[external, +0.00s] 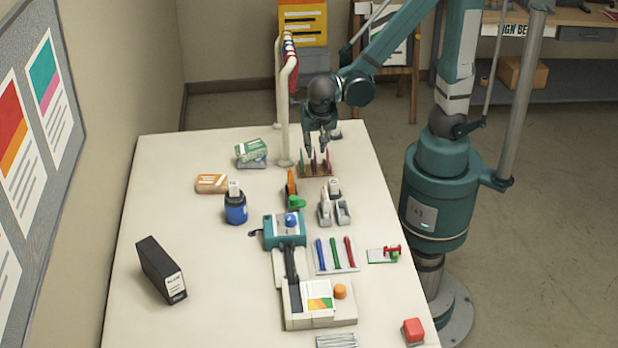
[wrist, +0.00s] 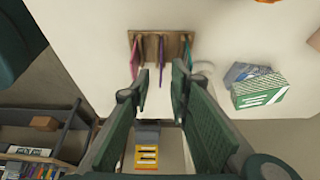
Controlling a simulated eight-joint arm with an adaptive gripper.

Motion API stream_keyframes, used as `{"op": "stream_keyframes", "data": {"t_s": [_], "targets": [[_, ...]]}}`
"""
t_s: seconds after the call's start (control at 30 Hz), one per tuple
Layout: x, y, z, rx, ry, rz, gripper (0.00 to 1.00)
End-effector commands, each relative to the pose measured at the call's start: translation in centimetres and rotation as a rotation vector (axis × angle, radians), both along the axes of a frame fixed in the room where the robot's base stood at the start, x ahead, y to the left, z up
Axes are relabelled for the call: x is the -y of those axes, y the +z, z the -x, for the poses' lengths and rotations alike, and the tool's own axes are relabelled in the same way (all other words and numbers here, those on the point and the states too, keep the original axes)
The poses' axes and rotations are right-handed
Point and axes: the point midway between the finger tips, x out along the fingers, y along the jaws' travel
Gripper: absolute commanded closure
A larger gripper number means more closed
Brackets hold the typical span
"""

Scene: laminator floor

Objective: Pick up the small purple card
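The small purple card (wrist: 161,49) stands upright in the middle of a brown wooden rack (wrist: 150,35), seen in the wrist view. A pink card (wrist: 134,57) stands to its left and a green card (wrist: 187,50) to its right. In the external view the purple card (external: 313,160) is a thin sliver in the rack (external: 316,174) at the far end of the table. My gripper (wrist: 161,76) points toward the rack. Its two fingers are apart with nothing between them, lined up either side of the purple card in the picture. In the external view my gripper (external: 317,150) is over the rack.
A white post stand (external: 284,120) rises close left of the rack. Green and blue packs (external: 251,150) lie farther left. The table's left side is mostly clear.

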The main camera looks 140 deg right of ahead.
Motion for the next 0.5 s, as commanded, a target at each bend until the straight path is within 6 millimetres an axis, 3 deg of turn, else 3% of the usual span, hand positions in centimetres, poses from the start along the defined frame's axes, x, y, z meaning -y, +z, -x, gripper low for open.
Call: {"op": "stream_keyframes", "data": {"t_s": [0.27, 0.5], "targets": [[0.2, -0.6, 0.1, 0.0, 0.0, 0.0, 0.8], [1.1, -3.0, 0.9, 0.0, -0.001, 0.0, 0.8]]}}
